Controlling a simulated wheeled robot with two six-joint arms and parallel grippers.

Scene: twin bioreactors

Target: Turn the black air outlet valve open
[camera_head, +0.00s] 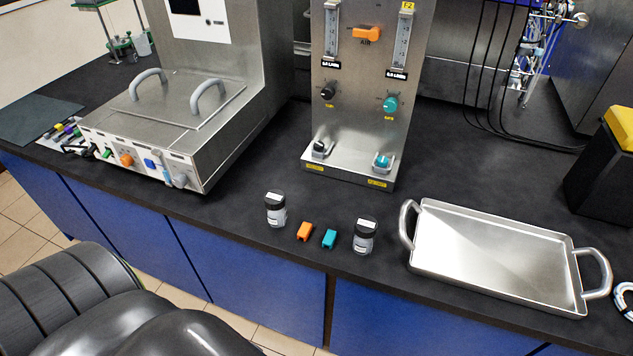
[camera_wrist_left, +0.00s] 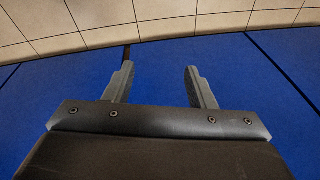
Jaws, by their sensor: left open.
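A metal gas panel (camera_head: 365,125) stands at the back middle of the bench. It carries a black knob (camera_head: 328,91) on its upright face at left and a teal knob (camera_head: 390,104) at right. On its foot are a small black valve (camera_head: 320,148) at left and a teal valve (camera_head: 382,161) at right. The labels are too small to tell which black one is the air outlet valve. My left gripper (camera_wrist_left: 159,70) is open and empty in the left wrist view, over blue cabinet fronts, away from the panel. My right gripper is not in view.
Two dark-lidded jars (camera_head: 276,211), an orange block (camera_head: 305,231) and a teal block (camera_head: 330,239) stand before the panel. A metal tray (camera_head: 490,245) lies at right, a steel unit (camera_head: 165,125) at left. Bare bench lies between panel and jars.

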